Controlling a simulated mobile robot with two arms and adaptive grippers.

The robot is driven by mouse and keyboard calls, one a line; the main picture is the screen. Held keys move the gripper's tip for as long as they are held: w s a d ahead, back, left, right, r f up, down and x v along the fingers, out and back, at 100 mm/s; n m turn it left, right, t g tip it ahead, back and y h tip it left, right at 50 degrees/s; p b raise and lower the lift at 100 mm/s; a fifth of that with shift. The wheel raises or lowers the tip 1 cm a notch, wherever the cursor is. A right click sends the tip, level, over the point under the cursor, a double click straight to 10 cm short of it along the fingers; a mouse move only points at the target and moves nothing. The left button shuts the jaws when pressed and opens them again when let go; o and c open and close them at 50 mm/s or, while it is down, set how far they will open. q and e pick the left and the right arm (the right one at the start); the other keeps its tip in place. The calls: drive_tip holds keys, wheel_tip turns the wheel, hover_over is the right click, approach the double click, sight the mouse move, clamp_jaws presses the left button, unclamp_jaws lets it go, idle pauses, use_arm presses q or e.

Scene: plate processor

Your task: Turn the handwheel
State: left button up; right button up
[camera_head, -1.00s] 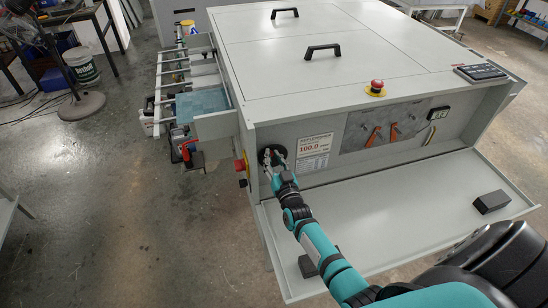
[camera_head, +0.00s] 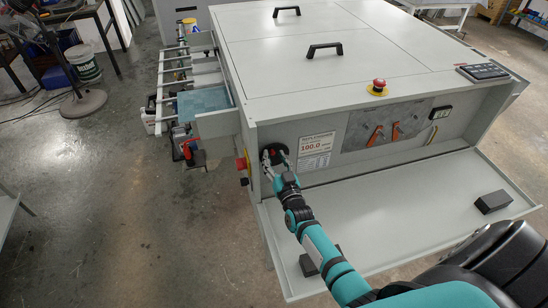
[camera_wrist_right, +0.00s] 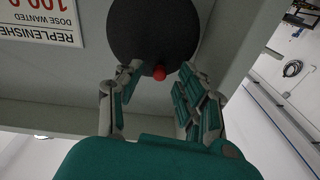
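The handwheel (camera_head: 275,153) is a dark round disc on the front panel of the grey plate processor, at its left end. In the right wrist view the handwheel (camera_wrist_right: 155,28) fills the top middle, with a small red knob (camera_wrist_right: 159,73) near its lower edge. My right gripper (camera_head: 277,165) is in front of the wheel. In the wrist view my right gripper (camera_wrist_right: 158,78) has its fingers spread, one on each side of the red knob, with visible gaps. Whether a fingertip touches the wheel's face is unclear. My left gripper is out of view.
A dosage label (camera_head: 316,144) is right of the wheel, and two orange handles (camera_head: 376,134) sit farther right. The folded-down front flap (camera_head: 400,215) lies below my arm, with a black block (camera_head: 493,202) on it. A red switch (camera_head: 241,163) is on the left side.

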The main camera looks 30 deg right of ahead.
drive_tip(key=v, duration=1.1)
drive_tip(key=shift+s+f, duration=0.1)
drive_tip(key=shift+s, duration=0.1)
